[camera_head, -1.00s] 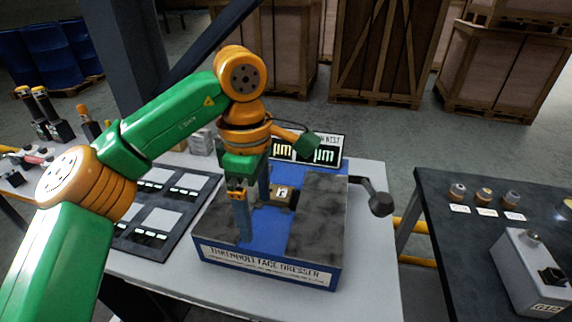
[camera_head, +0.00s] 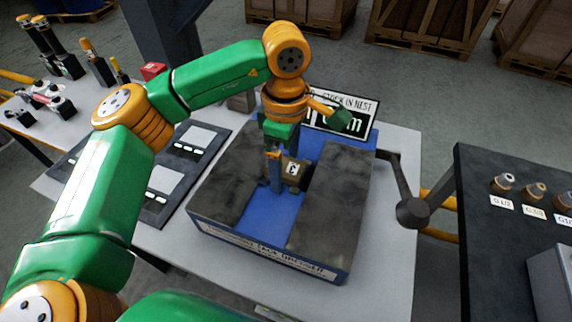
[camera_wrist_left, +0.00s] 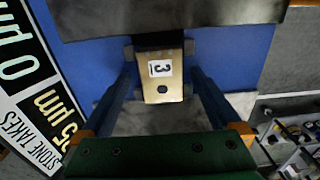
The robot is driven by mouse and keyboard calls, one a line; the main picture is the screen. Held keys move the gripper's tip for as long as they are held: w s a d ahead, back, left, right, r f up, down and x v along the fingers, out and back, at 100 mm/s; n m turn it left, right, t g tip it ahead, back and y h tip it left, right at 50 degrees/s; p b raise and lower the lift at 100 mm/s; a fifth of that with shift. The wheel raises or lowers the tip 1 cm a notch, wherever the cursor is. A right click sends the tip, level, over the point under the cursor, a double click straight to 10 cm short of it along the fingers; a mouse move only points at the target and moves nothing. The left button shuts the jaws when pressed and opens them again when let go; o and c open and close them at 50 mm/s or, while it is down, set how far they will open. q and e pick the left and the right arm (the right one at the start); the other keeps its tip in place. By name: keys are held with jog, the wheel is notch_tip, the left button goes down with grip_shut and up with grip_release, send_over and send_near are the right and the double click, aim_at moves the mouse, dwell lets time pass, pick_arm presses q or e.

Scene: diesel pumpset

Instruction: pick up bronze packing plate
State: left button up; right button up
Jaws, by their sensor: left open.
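The bronze packing plate (camera_head: 295,172) is a small tan-gold block with a white label marked 3. It sits in the blue channel of the dresser block (camera_head: 240,233), between two dark stone slabs. In the left wrist view the plate (camera_wrist_left: 161,91) shows a dark hole below its label. My left gripper (camera_head: 281,178) is down in the channel beside the plate. In the wrist view its two blue fingers (camera_wrist_left: 161,82) are open, one on each side of the plate, with gaps showing. The plate's far end meets a dark part. My right gripper is out of view.
A sign (camera_head: 345,112) stands behind the block. A dark crank handle (camera_head: 411,210) sticks out at the block's right. A dark tray with pale pads (camera_head: 163,183) lies to the left. A dark table with several small fittings (camera_head: 536,190) stands at the right.

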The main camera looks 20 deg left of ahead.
aim_at(286, 165)
pick_arm(q)
jog(key=shift+s+r, duration=0.1)
jog(key=shift+s, duration=0.05)
jog(key=c, duration=0.9)
grip_shut()
jog(key=shift+r, duration=0.2)
jog(key=shift+w+r+b, duration=0.2)
jog(key=shift+r+b, duration=0.4)
jog(key=shift+r, duration=0.6)
jog(key=s+d+r+b, duration=0.1)
jog(key=s+d+r, duration=0.2)
jog(key=s+r, duration=0.7)
jog(key=s, duration=0.3)
jog(key=shift+s+d, duration=0.35)
jog(key=shift+s, duration=0.05)
